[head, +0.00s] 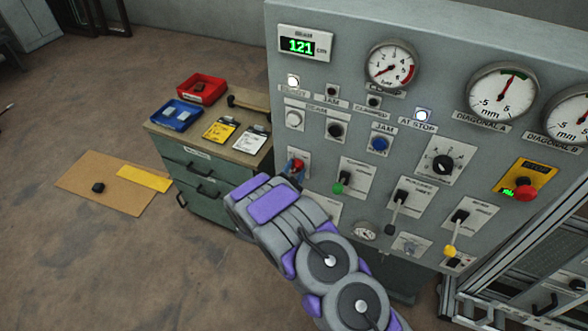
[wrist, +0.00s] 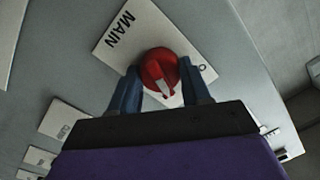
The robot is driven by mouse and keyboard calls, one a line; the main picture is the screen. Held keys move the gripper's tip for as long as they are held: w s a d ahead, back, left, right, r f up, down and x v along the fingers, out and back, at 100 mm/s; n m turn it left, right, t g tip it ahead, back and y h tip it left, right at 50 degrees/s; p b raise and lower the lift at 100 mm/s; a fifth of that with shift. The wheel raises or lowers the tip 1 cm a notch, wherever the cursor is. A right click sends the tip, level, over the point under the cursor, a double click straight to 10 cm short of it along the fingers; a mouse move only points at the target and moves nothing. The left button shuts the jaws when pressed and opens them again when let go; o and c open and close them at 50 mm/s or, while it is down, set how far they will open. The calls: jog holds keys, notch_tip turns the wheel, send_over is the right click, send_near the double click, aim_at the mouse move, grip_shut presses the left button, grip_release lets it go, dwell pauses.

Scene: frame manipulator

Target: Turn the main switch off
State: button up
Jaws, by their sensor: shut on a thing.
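The main switch is a red rotary knob (wrist: 160,72) on a white plate marked MAIN (wrist: 118,30) in the wrist view. A pale pointer mark runs across the knob's face. In the head view the red knob (head: 297,165) shows at the lower left of the grey control panel (head: 330,100). My gripper (wrist: 162,88) has its two blue fingers on either side of the knob and is shut on it. In the head view my gripper (head: 294,172) is partly hidden behind my purple and grey wrist.
Left of the panel stands a green drawer cabinet (head: 200,165) with a red bin (head: 203,88), a blue bin (head: 176,115) and cards on top. Levers, including a green-tipped one (head: 340,187), stick out right of my arm. Floor at left is mostly clear.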

jog(key=n+p, duration=0.2)
jog(key=n, duration=0.3)
jog(key=shift+a+r, duration=0.1)
jog(key=shift+n+g+p, duration=0.3)
jog(key=shift+n+p, duration=0.45)
jog(key=shift+n, duration=1.45)
jog(key=shift+a, duration=0.1)
jog(key=o, duration=1.1)
jog(key=shift+a, duration=0.1)
jog(key=shift+c, duration=0.2)
jog(key=f+v, duration=0.1)
jog(key=v, duration=1.6)
jog(key=shift+a+r, duration=0.25)
jog(key=shift+r, duration=0.1)
